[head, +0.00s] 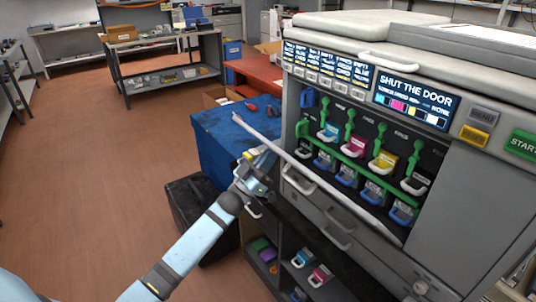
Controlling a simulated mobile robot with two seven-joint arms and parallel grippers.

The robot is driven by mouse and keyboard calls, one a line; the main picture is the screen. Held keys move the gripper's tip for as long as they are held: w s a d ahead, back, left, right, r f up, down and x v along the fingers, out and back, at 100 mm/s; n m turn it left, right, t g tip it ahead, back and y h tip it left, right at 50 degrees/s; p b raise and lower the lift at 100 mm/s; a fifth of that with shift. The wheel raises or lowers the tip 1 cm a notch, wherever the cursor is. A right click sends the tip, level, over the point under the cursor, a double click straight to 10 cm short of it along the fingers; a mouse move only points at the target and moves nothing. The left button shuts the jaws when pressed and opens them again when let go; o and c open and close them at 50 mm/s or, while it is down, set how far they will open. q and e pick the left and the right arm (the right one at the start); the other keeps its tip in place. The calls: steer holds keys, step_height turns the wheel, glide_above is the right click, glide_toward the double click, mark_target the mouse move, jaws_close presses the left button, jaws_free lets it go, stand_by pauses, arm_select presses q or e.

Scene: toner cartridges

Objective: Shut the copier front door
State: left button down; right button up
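The copier (480,200) fills the right side, and its screen (413,98) reads "SHUT THE DOOR". The front door (320,180) is open and shows as a long, thin pale strip slanting from upper left to lower right, seen nearly edge-on. Its far left end sticks out past the copier body. Behind it the bay is exposed, with cyan, magenta, yellow and dark cartridges (353,146) and green levers. My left gripper (262,160) is at the left part of the door strip, close to or touching it. Its fingertips are too small to read. My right gripper is out of view.
Below the bay are drawers with handles (338,236) and an open shelf with cartridges (318,275). A blue-covered table (215,130) with red-handled tools stands behind my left gripper. A black box (192,210) stands on the floor. Brown floor at left is clear.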

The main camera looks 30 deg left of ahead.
arm_select(q)
steer(key=b+v, duration=0.1)
steer(key=v, duration=0.9)
steer(key=shift+b, duration=0.4)
step_height(320, 180, up, 6)
steer(key=w+d+p, duration=0.1)
steer(key=w+p, duration=0.1)
steer(key=p, duration=0.2)
steer(key=shift+w+d, duration=0.25)
steer(key=shift+r+p, duration=0.15)
steer(key=shift+p, duration=0.15)
